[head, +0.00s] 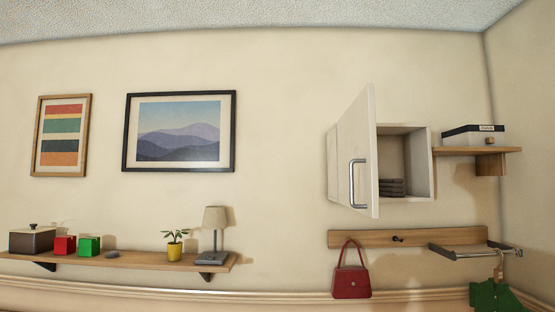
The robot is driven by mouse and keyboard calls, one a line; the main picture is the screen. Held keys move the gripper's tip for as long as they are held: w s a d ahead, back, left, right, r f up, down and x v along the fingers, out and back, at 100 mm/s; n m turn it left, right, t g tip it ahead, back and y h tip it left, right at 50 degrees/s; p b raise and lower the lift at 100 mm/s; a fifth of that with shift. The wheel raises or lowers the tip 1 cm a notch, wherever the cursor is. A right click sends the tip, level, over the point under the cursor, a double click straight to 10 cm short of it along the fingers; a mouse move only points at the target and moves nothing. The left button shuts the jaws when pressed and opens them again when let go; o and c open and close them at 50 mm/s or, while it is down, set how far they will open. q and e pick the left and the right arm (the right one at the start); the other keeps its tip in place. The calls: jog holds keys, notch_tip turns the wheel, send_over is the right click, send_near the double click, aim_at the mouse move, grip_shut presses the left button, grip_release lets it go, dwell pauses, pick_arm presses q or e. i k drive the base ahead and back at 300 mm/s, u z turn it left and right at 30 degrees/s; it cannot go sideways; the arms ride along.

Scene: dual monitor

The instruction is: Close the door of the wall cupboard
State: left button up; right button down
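The wall cupboard (418,160) is a white box on the wall at the right of the head view. Its white door (360,135) stands open, hinged on the left side and swung out toward me. A metal bar handle (353,184) runs upright on the door's outer face. A dark folded stack (391,187) lies inside on the cupboard floor. The door hides the left part of the inside. Neither of my grippers shows in this view.
A wooden shelf (500,150) with a black-and-white box (473,135) adjoins the cupboard's right side. Below are a peg rail (350,238), a red handbag (351,281) and a metal bracket (465,251). A long shelf (140,259) with small items is at left.

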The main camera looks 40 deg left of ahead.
aim_at(358, 172)
jog(key=u, duration=0.6)
jog(key=i, duration=0.5)
jog(key=z, duration=1.35)
jog(key=k, duration=1.05)
jog(key=u, duration=2)
jog(key=i, duration=0.5)
jog(key=z, duration=0.05)
